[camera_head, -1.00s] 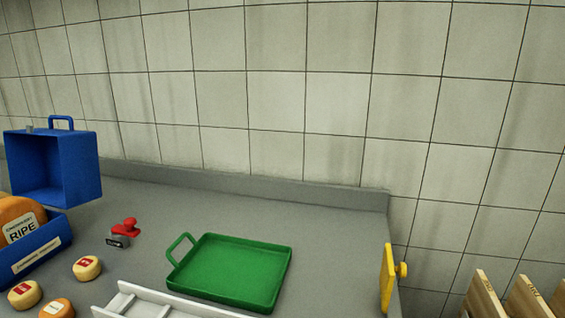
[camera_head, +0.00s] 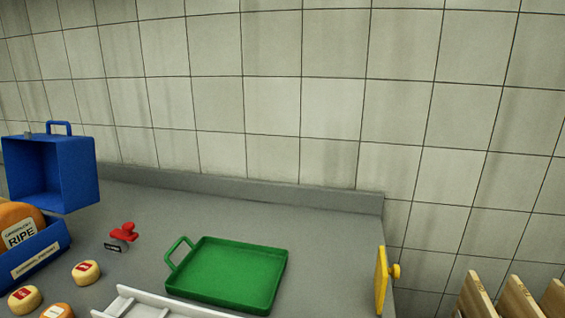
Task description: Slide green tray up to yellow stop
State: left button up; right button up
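The green tray (camera_head: 228,271) lies flat and empty on the grey counter, with its loop handle (camera_head: 179,252) at its left side. The yellow stop (camera_head: 381,280) stands upright at the counter's right edge, with a knob on its right face. A wide gap of bare counter separates the tray's right rim from the stop. Neither of my grippers shows in the head view.
A white rack (camera_head: 150,306) lies close in front of the tray. A red stamp (camera_head: 123,232), small cheeses (camera_head: 86,272), a blue bin (camera_head: 38,255) and a blue open box (camera_head: 55,170) are at left. Wooden boards (camera_head: 517,298) stand beyond the right edge. The counter behind the tray is clear.

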aim_at(239, 277)
jog(key=k+l, duration=0.2)
jog(key=l, duration=0.2)
jog(key=k+l, duration=0.2)
jog(key=l, duration=0.2)
jog(key=k+l, duration=0.2)
jog(key=l, duration=0.2)
